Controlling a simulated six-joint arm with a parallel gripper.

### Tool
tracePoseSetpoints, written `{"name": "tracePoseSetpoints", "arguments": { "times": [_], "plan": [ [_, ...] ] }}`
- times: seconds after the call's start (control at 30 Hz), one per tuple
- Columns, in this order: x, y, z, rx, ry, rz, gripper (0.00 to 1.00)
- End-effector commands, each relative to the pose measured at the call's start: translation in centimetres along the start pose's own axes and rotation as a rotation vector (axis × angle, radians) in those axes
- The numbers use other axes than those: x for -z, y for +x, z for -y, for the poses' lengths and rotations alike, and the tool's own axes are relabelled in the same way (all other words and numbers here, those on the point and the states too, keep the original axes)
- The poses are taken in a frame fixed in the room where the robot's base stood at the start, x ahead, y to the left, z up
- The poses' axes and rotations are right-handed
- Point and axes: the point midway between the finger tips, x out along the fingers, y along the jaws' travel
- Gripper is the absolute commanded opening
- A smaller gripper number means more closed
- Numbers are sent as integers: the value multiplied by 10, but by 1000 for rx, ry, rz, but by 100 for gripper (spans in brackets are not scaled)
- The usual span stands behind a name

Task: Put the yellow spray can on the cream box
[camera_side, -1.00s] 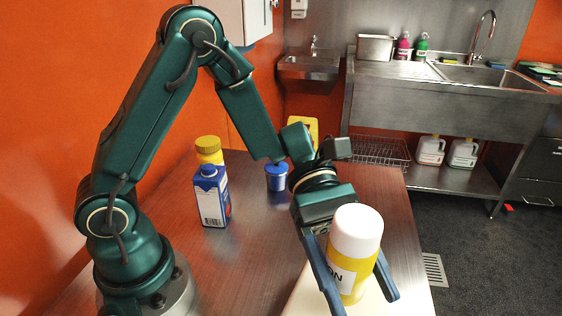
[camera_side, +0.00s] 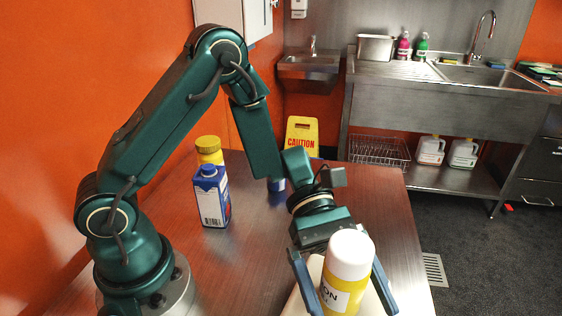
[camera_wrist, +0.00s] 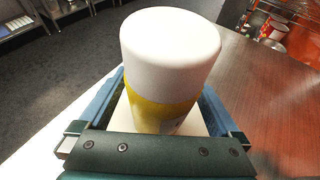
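The yellow spray can (camera_side: 351,293) has a white cap and looks upright on the cream box (camera_side: 297,301), low in the side view. Its bottom is cut off there. In the wrist view the can (camera_wrist: 160,115) stands between my fingers, with the cream box (camera_wrist: 65,152) under it; my gripper hides its base. My gripper (camera_side: 354,308) is open around the can. The wrist view shows gaps between the can and both fingers (camera_wrist: 160,112).
A blue-and-white carton (camera_side: 212,197) and a yellow-lidded container (camera_side: 208,151) stand left on the table (camera_side: 255,255). A blue can (camera_side: 277,184) is partly behind my arm. A caution sign (camera_side: 302,133) stands behind. The table's middle is clear.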

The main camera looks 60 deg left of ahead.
Motion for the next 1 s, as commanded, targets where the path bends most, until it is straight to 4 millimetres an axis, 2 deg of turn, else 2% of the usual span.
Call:
{"name": "tracePoseSetpoints", "arguments": {
  "times": [0.17, 0.27, 0.8, 1.0],
  "plan": [
    [-2, -1, 0, -1, 2, 0, 99],
    [-2, -10, -1, -5, 2, 2, 99],
    [-1, -104, -2, -6, 2, 0, 99],
    [-2, -119, 0, 0, 6, -5, 99]
  ]
}}
